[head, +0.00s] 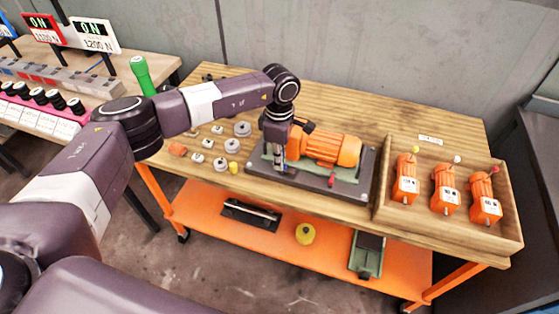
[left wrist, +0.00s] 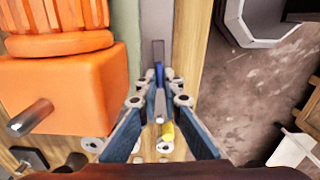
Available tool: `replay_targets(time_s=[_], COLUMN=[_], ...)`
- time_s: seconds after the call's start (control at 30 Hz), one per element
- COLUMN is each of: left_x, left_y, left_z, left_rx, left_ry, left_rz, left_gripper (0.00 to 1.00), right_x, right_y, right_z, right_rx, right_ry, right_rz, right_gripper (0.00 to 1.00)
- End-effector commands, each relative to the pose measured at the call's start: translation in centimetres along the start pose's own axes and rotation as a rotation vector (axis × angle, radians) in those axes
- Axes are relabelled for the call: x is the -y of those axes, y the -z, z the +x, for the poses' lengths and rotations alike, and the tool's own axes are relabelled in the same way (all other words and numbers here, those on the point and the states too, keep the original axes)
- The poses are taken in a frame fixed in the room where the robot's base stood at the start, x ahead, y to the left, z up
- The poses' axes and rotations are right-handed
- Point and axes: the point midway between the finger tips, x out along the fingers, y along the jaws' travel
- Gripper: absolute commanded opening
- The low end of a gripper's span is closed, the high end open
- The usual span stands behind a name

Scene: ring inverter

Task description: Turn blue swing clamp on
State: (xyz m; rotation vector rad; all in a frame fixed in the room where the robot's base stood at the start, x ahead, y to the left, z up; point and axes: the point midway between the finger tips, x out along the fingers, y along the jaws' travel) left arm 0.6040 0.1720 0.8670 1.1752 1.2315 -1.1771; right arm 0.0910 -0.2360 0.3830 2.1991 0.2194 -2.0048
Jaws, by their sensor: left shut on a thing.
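My left gripper (head: 279,162) reaches down at the left end of the machine base on the wooden workbench. In the left wrist view its fingers (left wrist: 160,92) are shut on a narrow blue part, the blue swing clamp (left wrist: 164,74). A grey upright bar rises just beyond the fingertips. In the head view the gripper hides the clamp. The orange motor unit (head: 332,148) lies on the base right beside the gripper, and its orange block and metal shaft (left wrist: 30,118) show in the left wrist view. My right gripper is not in view.
A red-handled clamp (head: 332,180) sits at the base's front edge. Several grey discs and small parts (head: 242,129) lie left of the base. A wooden box (head: 500,235) with three orange tools stands at the right. Another table (head: 160,68) with parts is at the far left.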

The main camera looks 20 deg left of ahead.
Motion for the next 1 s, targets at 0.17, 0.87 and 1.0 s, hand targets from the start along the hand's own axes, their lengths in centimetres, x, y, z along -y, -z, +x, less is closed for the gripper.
replay_targets(time_s=[0.17, 0.87, 1.0], left_x=[-0.1, 0.2, 0.2], left_y=[0.0, -0.1, -0.2], left_z=[0.1, 0.0, 0.0], left_rx=[0.002, 0.003, 0.002], left_ry=[-0.003, -0.003, -0.003], left_rz=[-0.122, -0.780, -0.913], left_gripper=[0.00, 0.00, 0.00], right_x=[0.1, 0.3, 0.3], right_y=[-0.1, -0.3, -0.4], right_z=[1.0, 3.9, 4.4], right_rx=[0.000, 0.000, 0.000], right_ry=[0.001, 0.003, 0.003], right_rz=[0.001, 0.001, 0.001], right_gripper=[0.42, 0.42, 0.42])
